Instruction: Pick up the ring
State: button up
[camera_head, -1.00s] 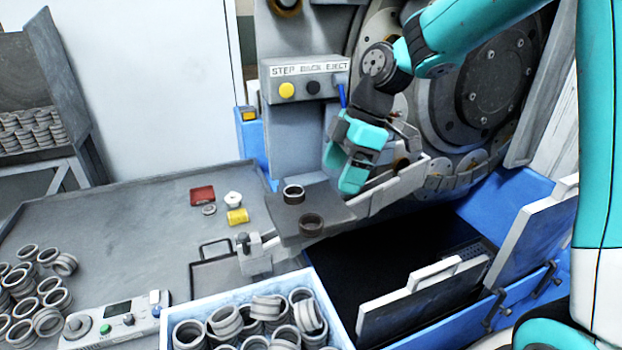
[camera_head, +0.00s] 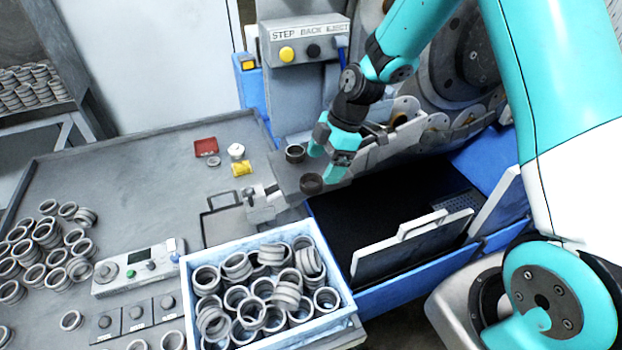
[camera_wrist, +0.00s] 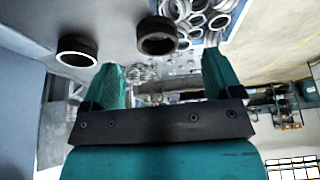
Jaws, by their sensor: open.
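Two dark rings stand on the small grey shelf (camera_head: 292,180) of the grinder. The rear ring (camera_head: 295,153) is near the shelf's back left; the front ring (camera_head: 311,183) is near its front edge. My gripper (camera_head: 325,167) is open and empty, just above and beside the front ring. In the wrist view my gripper (camera_wrist: 160,80) shows both teal fingers apart. The front ring (camera_wrist: 157,36) appears beyond the gap between the fingertips, and the other ring (camera_wrist: 77,50) lies beyond the left finger. Neither ring is between the fingers.
A blue-white crate (camera_head: 188,262) full of rings stands front centre. More loose rings (camera_head: 45,235) lie on the grey table at left, near a control box (camera_head: 138,265). The grinder's open dark bin (camera_head: 390,215) with upright panels lies right of the shelf.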

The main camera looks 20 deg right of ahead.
aim_at(313, 178)
jog(key=shift+w+p+x, duration=0.1)
jog(key=shift+p+x, duration=0.65)
jog(key=shift+x, duration=0.6)
jog(key=shift+w+p+x, duration=0.15)
jog(key=shift+p+x, duration=0.6)
jog(key=shift+x, duration=0.55)
jog(key=shift+a, duration=0.2)
jog(key=shift+c, duration=0.3)
jog(key=shift+r, duration=0.1)
jog(key=c, duration=1)
